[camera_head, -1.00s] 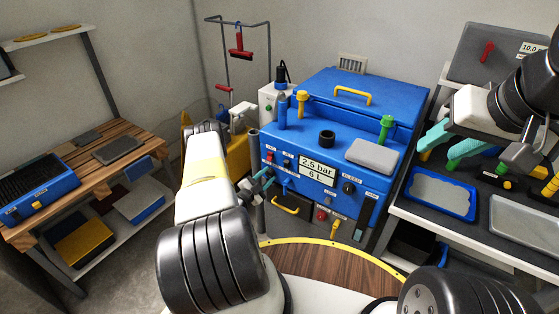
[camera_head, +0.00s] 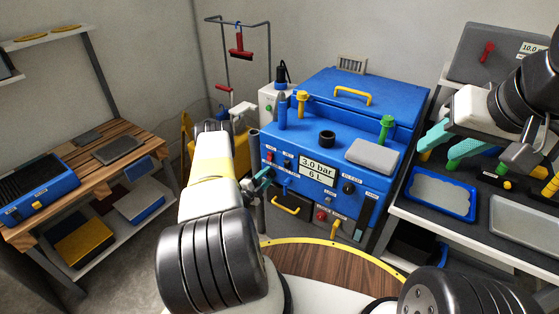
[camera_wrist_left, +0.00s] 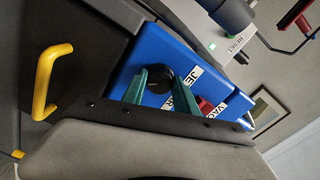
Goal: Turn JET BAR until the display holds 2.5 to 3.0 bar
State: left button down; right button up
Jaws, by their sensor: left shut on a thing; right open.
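The blue machine (camera_head: 335,118) stands in the middle of the head view. Its white display (camera_head: 317,171) reads "3.0 bar" and "6 L". My left gripper (camera_head: 266,176) is at the left of the machine's front. In the left wrist view, its teal fingers (camera_wrist_left: 157,90) are shut on the black JET BAR knob (camera_wrist_left: 159,77), one on each side. The label beside the knob is partly covered by a finger. My right gripper (camera_head: 452,143) is open, with teal fingers apart, over the dark bench at the right.
A black BLEED knob (camera_head: 348,188) sits right of the display. A red VAC part (camera_wrist_left: 206,106) is near the left gripper. A yellow handle (camera_head: 285,205) juts out below. The right bench holds a blue-rimmed tray (camera_head: 441,213). A wooden workbench (camera_head: 84,160) stands at left.

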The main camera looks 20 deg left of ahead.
pick_arm(q)
jog(key=c, duration=0.9)
grip_release()
jog(key=shift+c, duration=0.2)
jog(key=shift+s, duration=0.1)
jog(key=v, duration=0.7)
jog(key=shift+s, duration=0.3)
jog(key=shift+a, duration=0.15)
